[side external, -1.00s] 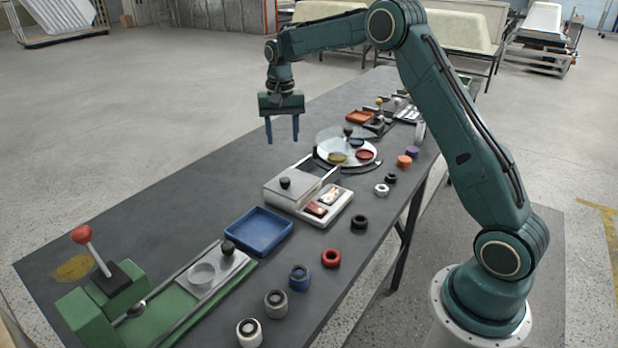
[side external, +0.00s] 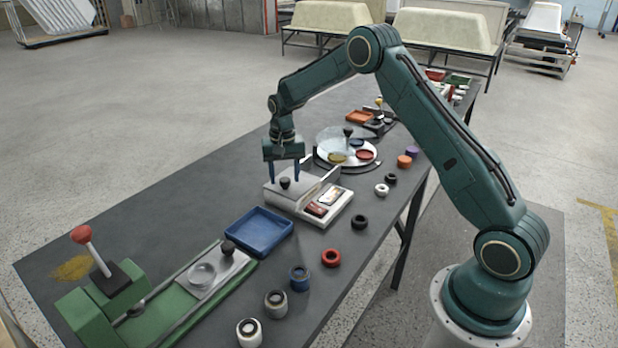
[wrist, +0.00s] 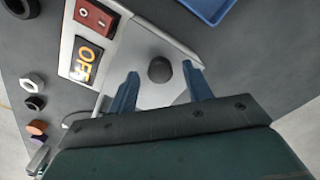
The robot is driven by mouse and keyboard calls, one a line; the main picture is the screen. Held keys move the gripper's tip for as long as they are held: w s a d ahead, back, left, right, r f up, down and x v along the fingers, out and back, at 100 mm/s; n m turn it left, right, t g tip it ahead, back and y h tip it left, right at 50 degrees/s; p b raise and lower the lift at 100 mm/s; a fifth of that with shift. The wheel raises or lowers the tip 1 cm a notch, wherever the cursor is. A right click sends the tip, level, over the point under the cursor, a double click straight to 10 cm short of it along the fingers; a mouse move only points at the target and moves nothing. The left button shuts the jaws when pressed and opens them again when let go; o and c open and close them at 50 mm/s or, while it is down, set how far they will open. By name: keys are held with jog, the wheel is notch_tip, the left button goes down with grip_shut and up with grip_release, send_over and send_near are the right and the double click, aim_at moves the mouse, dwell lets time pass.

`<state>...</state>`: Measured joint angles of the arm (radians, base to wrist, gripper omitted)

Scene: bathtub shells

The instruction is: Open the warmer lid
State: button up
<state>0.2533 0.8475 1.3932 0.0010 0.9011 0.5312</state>
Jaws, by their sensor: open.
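The warmer (side external: 337,213) is a pale box on the dark table, with a switch and an OFF display on its front; both also show in the wrist view, the red switch (wrist: 94,17) and the orange OFF display (wrist: 87,60). Its flat lid (side external: 300,190) is down and carries a round black knob (side external: 285,183). My gripper (side external: 285,182) points down over the lid. In the wrist view its two blue fingers (wrist: 162,88) are apart, one to each side of the knob (wrist: 160,69). I cannot tell whether they touch it.
A blue tray (side external: 259,232) lies beside the warmer, towards the green press (side external: 110,305). A round turntable (side external: 347,151) with coloured discs stands behind the warmer. Several ring-shaped parts, among them a red one (side external: 331,257), line the table's right edge. The table's left side is mostly clear.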

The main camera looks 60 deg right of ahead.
jog(key=shift+f, duration=0.35)
grip_shut()
jog(key=d, duration=0.9)
jog(key=shift+d, duration=0.4)
grip_release()
jog(key=shift+r, duration=0.15)
